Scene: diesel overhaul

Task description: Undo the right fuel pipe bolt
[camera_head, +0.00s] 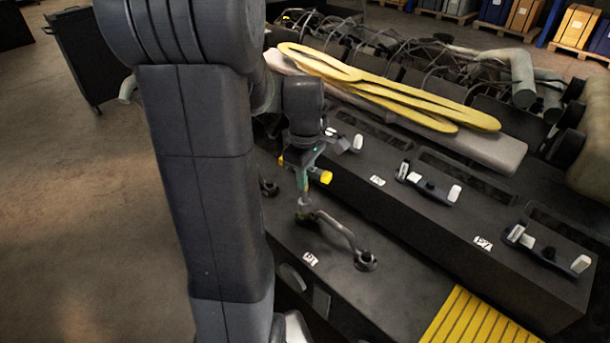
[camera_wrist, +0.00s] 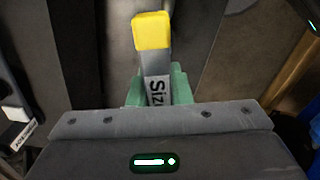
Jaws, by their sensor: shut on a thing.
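My gripper (camera_head: 302,172) is shut on a grey tool with a yellow handle end (camera_head: 322,177). In the wrist view, the handle (camera_wrist: 152,60) stands between the green jaws (camera_wrist: 158,88), and part of the word "Siz" shows on it. In the head view, the tool's shaft points down to the upper end of a bent metal fuel pipe (camera_head: 338,228) on the dark engine block. The tool tip seems to meet the fitting there, but contact is unclear and the bolt under it is hidden. The pipe's other end has a round dark fitting with a bolt (camera_head: 366,259).
Several small clamp-like parts (camera_head: 430,186) with white ends sit on the raised step right of my gripper. Yellow gaskets (camera_head: 400,88) lie across the engine behind. A yellow ribbed panel (camera_head: 475,320) is at the lower right. Open floor (camera_head: 80,230) is on the left.

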